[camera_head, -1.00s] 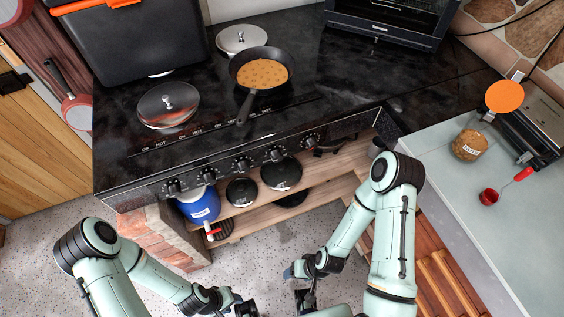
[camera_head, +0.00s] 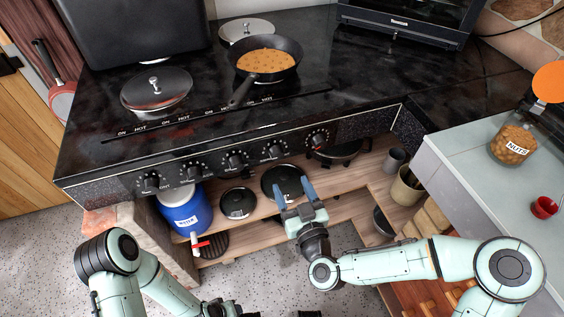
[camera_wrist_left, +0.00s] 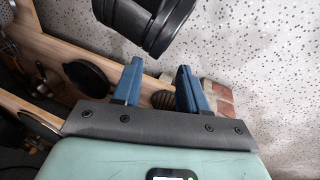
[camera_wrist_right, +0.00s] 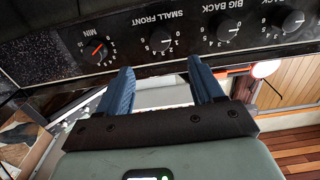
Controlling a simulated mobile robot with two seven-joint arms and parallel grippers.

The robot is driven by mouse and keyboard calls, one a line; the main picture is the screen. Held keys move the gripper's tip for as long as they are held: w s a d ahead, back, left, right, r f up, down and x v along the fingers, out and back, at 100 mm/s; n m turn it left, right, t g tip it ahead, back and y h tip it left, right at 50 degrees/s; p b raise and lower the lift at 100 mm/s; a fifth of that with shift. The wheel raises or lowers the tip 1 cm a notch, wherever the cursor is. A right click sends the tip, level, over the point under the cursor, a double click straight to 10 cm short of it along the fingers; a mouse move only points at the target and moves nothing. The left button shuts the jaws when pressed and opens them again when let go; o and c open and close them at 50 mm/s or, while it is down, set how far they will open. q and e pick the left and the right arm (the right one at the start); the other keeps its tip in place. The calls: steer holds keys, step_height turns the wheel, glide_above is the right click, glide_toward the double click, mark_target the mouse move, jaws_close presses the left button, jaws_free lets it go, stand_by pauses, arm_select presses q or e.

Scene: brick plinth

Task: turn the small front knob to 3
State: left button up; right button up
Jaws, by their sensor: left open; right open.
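The small front knob (camera_head: 275,148) is a black dial on the stove's front panel, second from the right. In the right wrist view the small front knob (camera_wrist_right: 160,40) sits under an upside-down "SMALL FRONT" label. Its pale mark appears to point toward 0. My right gripper (camera_head: 293,193) is open and empty, pointing up at the panel, below and apart from the knob. In the right wrist view its fingertips (camera_wrist_right: 160,70) lie to either side of the knob's line. My left gripper (camera_wrist_left: 160,78) is open and empty, low over the floor.
Neighbouring knobs are the red-marked MIN knob (camera_wrist_right: 93,50) and the big back knob (camera_wrist_right: 225,27). A skillet (camera_head: 268,62) stands on the cooktop, its handle toward the front. Below are a shelf with dark pans (camera_head: 285,182) and a blue container (camera_head: 185,212).

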mark_target(278, 157)
arm_select(q)
steer(key=w, duration=0.1)
steer(key=w+a+f+b, duration=0.1)
steer(key=w+f, duration=0.1)
steer(key=shift+a+t+b, duration=0.3)
steer(key=shift+t, duration=0.1)
arm_select(e)
steer(key=x, duration=1)
steer(key=shift+f, duration=0.1)
steer(key=shift+c, duration=0.4)
arm_select(q)
steer(key=shift+s, duration=0.1)
arm_select(e)
steer(key=c, duration=1)
